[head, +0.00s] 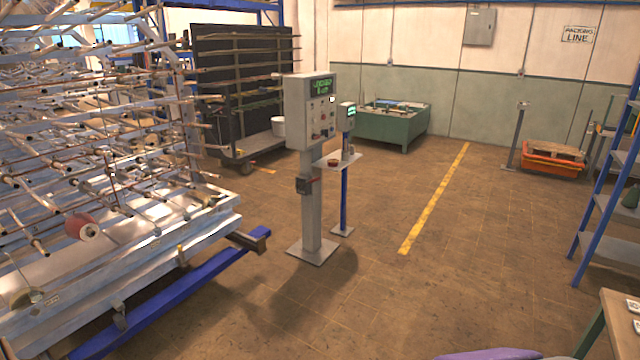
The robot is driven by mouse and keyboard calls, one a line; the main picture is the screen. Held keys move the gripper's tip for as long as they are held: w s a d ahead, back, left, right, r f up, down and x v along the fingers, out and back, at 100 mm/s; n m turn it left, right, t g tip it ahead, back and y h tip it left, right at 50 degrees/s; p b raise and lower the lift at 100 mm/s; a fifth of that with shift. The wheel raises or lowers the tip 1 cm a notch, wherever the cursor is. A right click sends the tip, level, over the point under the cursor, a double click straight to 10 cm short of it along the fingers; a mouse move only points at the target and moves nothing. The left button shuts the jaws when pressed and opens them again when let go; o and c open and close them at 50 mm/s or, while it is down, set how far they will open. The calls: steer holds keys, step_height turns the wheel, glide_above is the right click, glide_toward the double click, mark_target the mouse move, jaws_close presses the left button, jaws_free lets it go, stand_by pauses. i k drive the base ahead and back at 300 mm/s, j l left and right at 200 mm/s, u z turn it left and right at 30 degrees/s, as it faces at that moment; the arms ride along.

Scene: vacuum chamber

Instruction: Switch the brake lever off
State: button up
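A grey control panel (310,112) stands on a grey post (312,222) with a square base plate on the floor, near the middle of the head view. The panel has a lit green display and several small knobs and buttons. My gripper is not in view.
A rack (120,170) with many protruding rods and a blue floor rail (175,305) fill the left. A blue stand with a small shelf (338,160) is just right of the post. Open floor lies ahead and right. A blue shelf unit (605,195) and table corner (618,320) stand right.

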mark_target(298, 185)
steer(key=i+j, duration=0.1)
steer(key=i, duration=4.3)
steer(key=i+l, duration=0.05)
steer(key=l, duration=0.05)
